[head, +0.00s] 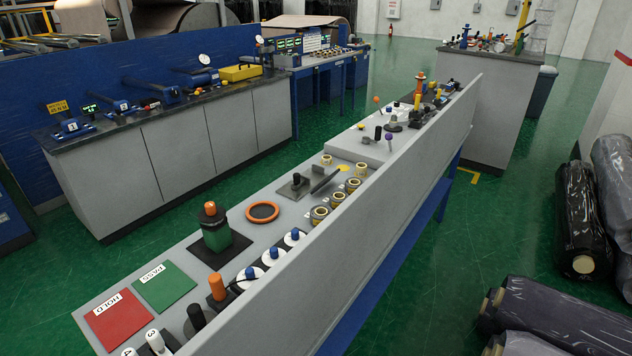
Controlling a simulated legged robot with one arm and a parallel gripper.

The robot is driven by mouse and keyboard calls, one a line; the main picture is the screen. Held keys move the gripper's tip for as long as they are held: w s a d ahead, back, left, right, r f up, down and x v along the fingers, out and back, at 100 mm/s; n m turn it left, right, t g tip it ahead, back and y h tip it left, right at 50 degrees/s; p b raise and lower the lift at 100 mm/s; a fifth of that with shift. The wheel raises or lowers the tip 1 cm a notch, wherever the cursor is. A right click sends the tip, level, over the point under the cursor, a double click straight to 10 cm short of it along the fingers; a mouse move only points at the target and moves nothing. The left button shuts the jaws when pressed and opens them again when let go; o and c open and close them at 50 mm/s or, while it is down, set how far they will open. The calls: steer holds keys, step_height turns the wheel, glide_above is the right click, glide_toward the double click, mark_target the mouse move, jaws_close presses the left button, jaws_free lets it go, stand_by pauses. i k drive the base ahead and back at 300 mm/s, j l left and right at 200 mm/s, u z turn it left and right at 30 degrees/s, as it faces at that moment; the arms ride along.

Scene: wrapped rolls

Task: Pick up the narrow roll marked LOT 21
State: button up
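Several small yellowish rolls with dark cores stand in a row along the grey bench (195,258), close to its raised panel. The nearest small roll (320,213) is at the middle of the picture, with another small roll (338,197) and a further small roll (352,184) behind it. One more small roll (326,160) stands apart, farther back. Any lot marking on them is too small to read, so I cannot tell which is LOT 21. My gripper is not in view.
A red HOLD pad (118,320) and a green PASS pad (164,288) lie at the bench's near end. A green block with a dark, orange-topped knob (215,228) and an orange ring (262,212) stand beyond. Large black-wrapped rolls (555,318) lie at right. Green floor (440,290) between is clear.

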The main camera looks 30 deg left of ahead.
mark_target(339, 200)
steer(key=i+j+u, duration=0.1)
steer(key=i+u, duration=0.85)
steer(key=i+l+u, duration=0.25)
steer(key=u, duration=0.2)
steer(key=i, duration=0.15)
